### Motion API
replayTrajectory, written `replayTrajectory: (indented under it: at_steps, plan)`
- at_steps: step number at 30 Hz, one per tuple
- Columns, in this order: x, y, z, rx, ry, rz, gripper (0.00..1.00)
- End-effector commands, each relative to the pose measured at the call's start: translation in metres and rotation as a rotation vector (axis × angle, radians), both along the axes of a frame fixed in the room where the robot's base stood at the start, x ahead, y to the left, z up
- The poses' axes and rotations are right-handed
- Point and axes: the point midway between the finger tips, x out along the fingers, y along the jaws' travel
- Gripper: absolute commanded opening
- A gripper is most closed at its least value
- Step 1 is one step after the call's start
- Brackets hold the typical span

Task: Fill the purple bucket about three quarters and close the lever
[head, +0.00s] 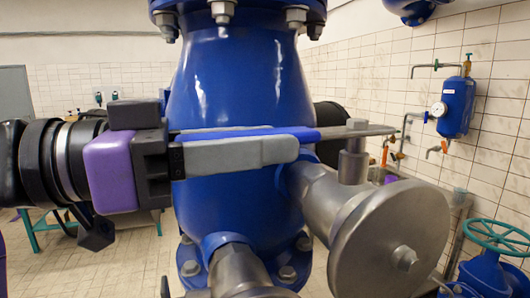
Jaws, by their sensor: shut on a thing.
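The lever (335,131) is a flat metal bar with a blue handle sleeve. It sits on a short stem on top of a grey metal valve (325,195) at centre right. The lever points left, level, across the front of a big blue vessel. My gripper (292,140) comes in from the left, with grey fingers shut on the blue sleeve, one finger in front and one behind. The valve's round end plate (390,245) faces me. I cannot make out a purple bucket for certain, nor any water or fill level.
The blue vessel (235,95) fills the middle. A second metal fitting (245,270) juts out below. A teal handwheel (497,238) stands at lower right. A small blue tank (457,105) with a gauge hangs on the tiled wall. Open floor shows at lower left.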

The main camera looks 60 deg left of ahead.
Motion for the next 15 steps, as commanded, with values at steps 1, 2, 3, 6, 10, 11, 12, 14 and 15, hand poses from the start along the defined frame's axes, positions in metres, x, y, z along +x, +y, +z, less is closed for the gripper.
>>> replayTrajectory:
  at_steps: [1,2,3,6,10,11,12,14,15]
  plan:
    - [0.0002,0.0,0.0014,-0.002,-0.004,-0.019,0.0]
    - [0.0005,-0.0001,0.0013,-0.002,-0.004,-0.028,0.0]
    - [0.0004,0.0,0.0013,-0.001,-0.004,-0.038,0.0]
    - [0.0,0.0001,0.0014,-0.002,-0.004,-0.057,0.0]
    - [0.0004,0.0001,0.0019,-0.002,-0.004,-0.067,0.0]
    - [0.0005,0.0002,0.0019,-0.002,-0.003,-0.068,0.0]
    - [0.0006,0.0004,0.0019,-0.003,-0.002,-0.068,0.0]
    - [0.0007,0.0007,0.0021,-0.003,-0.003,-0.067,0.0]
    - [0.0007,0.0009,0.0021,-0.004,-0.003,-0.066,0.0]
